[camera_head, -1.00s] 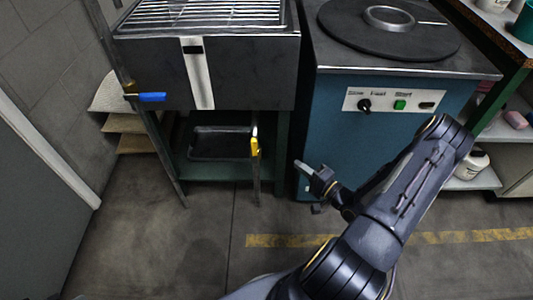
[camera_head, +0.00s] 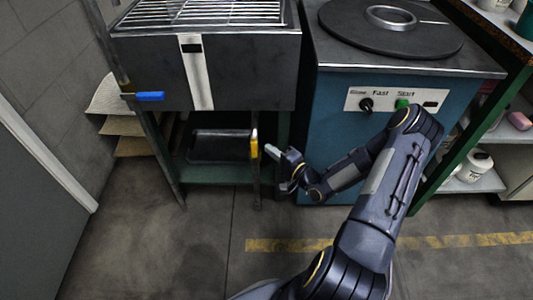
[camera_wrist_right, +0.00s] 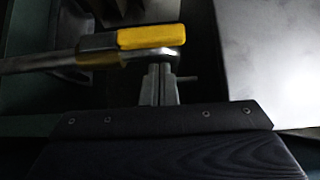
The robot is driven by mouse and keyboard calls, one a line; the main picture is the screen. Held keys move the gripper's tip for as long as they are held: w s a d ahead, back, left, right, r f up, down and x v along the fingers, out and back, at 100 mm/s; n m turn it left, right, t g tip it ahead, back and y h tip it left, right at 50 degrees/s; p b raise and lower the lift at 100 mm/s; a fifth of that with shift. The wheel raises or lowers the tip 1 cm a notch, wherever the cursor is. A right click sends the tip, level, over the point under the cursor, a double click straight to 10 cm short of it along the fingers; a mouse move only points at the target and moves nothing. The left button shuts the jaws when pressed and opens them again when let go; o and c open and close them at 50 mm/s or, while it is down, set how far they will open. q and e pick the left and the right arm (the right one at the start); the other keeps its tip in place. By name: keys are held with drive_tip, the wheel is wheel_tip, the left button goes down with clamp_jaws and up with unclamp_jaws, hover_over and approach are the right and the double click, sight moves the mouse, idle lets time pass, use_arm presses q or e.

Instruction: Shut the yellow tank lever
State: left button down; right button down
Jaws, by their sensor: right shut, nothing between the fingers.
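The yellow tank lever (camera_head: 254,144) is at the lower right front of the steel tank (camera_head: 250,70), on a thin vertical pipe. Its handle points roughly along the pipe. In the right wrist view the yellow handle (camera_wrist_right: 150,37) crosses above the fingertips, with the metal pipe running left. My right gripper (camera_head: 270,149) is shut and empty, just right of the lever. In the wrist view its fingers (camera_wrist_right: 160,82) are together, their tips close to the valve under the handle. I cannot tell whether they touch it. My left gripper is out of view.
A blue lever (camera_head: 150,96) sits sideways at the tank's left. A dark tray (camera_head: 220,135) lies on the shelf below the tank. A teal machine (camera_head: 330,120) with a round black top stands to the right. The floor in front is clear.

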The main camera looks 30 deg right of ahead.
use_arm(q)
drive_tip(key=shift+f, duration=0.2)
use_arm(e)
drive_tip(key=shift+w+a, duration=0.5)
drive_tip(key=shift+a, duration=0.3)
drive_tip(key=shift+r, duration=0.1)
